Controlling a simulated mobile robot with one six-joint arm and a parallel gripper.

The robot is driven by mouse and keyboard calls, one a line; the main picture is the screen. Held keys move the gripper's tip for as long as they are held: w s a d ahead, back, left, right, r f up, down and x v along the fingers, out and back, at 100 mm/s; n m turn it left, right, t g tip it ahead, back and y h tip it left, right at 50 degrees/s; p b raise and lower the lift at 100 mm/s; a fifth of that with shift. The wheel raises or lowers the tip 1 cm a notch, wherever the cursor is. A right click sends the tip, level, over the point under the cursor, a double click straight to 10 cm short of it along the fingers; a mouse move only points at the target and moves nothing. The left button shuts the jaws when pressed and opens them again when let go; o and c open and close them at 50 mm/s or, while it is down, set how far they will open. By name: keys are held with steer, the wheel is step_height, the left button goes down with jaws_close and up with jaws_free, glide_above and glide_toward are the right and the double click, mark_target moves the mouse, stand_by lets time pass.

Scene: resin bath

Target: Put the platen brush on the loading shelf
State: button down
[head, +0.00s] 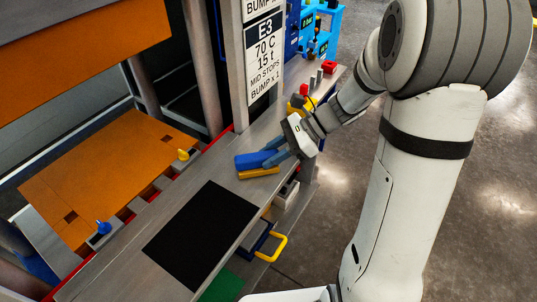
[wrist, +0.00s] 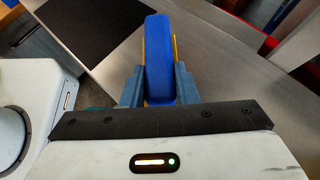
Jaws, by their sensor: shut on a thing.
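The platen brush (head: 254,162) has a blue body with a yellow part along its underside. It sits at the grey loading shelf (head: 178,195), just beyond the corner of the black mat; I cannot tell whether it touches the surface. My gripper (head: 273,157) is shut on the brush, reaching in from the right. In the wrist view the brush (wrist: 159,60) stands between the two blue-grey fingers (wrist: 158,88) and points away from the palm. The grey surface and a corner of the black mat show behind it.
A black mat (head: 200,235) covers much of the shelf's near part. Orange platens (head: 100,175) lie to the left, with a yellow piece (head: 184,155) and a blue piece (head: 103,227) along their edge. Red and yellow items (head: 298,101) stand farther along the shelf. A yellow handle (head: 273,248) sticks out below.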

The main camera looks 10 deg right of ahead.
steer(key=shift+f, duration=0.25)
steer(key=shift+f, duration=0.1)
steer(key=c, duration=1.1)
jaws_free()
steer(key=b+v, duration=0.1)
steer(key=v, duration=1.1)
steer(key=shift+s+a+f+n+t+h, duration=0.15)
steer(key=shift+s+n+t+h, duration=0.6)
steer(key=shift+s+n+h, duration=1.5)
steer(key=shift+s+f+n+t+h, duration=0.3)
steer(key=shift+s+n+t+h, duration=0.85)
steer(key=shift+s+n, duration=1.85)
steer(key=shift+s+a+f+n+t+h, duration=0.15)
steer(key=shift+s+n+t+h, duration=0.25)
steer(key=shift+s+n+h, duration=2.2)
